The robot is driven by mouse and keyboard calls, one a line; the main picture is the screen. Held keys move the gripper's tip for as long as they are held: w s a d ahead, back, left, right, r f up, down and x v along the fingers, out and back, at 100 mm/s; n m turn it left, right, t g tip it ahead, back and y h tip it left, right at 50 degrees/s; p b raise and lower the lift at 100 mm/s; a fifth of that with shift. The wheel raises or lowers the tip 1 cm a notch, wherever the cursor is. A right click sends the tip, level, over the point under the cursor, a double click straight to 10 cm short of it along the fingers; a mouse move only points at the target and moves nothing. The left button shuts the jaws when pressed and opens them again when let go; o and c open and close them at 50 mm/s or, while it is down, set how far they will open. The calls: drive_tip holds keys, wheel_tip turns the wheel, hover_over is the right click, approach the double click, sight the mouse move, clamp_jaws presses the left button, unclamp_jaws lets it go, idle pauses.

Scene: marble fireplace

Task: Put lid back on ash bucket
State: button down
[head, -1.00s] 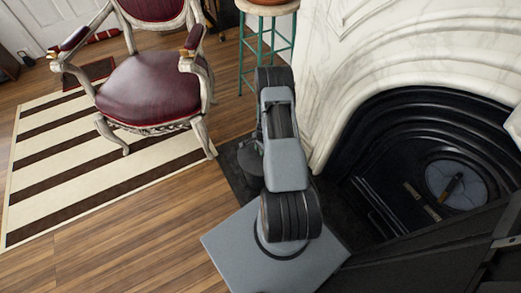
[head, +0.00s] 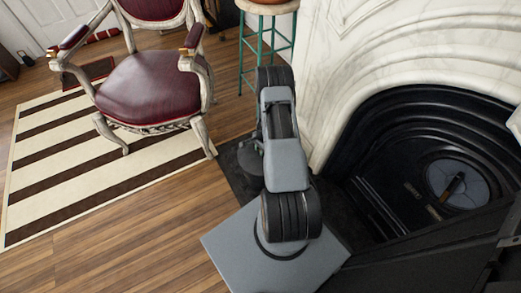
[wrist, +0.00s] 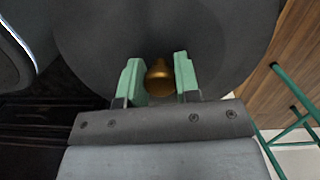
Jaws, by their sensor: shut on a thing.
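In the wrist view, a dark grey round lid (wrist: 215,45) with a small brass knob (wrist: 159,78) fills the upper middle. My gripper (wrist: 159,80) has its two green fingers on either side of the knob, shut on it. In the head view, my arm hides my gripper and most of what lies beyond it. A dark rounded shape (head: 250,158) shows just left of my arm on the dark hearth; I cannot tell whether it is the lid or the ash bucket. The bucket's opening is not visible.
The marble fireplace (head: 375,50) rises on the right, with a black firebox (head: 395,125) holding a grey round plate. A teal-legged stool (head: 266,50) stands beyond my arm. A burgundy chair (head: 150,90) stands on a striped rug (head: 60,165). Wooden floor at lower left is clear.

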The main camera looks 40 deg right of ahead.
drive_tip(key=shift+c, duration=1.4)
unclamp_jaws()
drive_tip(key=shift+r, duration=0.2)
drive_tip(key=shift+r+p, duration=2.5)
drive_tip(key=shift+r, duration=0.8)
clamp_jaws()
